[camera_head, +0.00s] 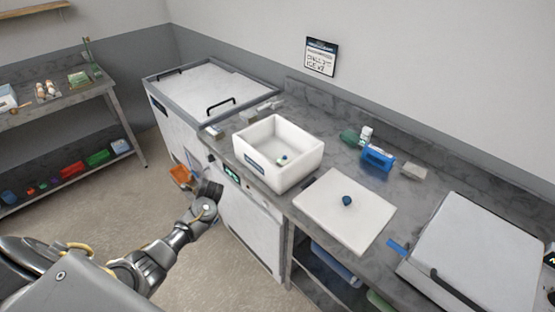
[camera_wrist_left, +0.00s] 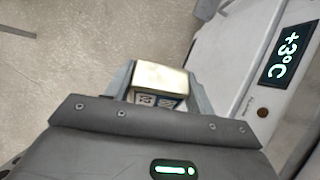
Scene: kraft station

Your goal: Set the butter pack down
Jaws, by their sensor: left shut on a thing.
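The butter pack (camera_wrist_left: 160,78) is a small cream-yellow block with a blue and white printed side. My left gripper (camera_wrist_left: 159,88) is shut on it, with one finger on each side. The wrist view shows bare floor behind the pack and the white fridge front with its green +3°C display (camera_wrist_left: 286,54) to the right. In the head view my left gripper (camera_head: 209,189) is in front of the fridge, below counter height. The pack cannot be made out clearly there. My right gripper is in neither view.
On the grey counter (camera_head: 236,163) stand a white open bin (camera_head: 256,164) with small items inside and a white board (camera_head: 330,222) bearing a dark blue round item (camera_head: 347,201). A blue box (camera_head: 378,157) stands behind. A chest freezer (camera_head: 205,88) is at the back left.

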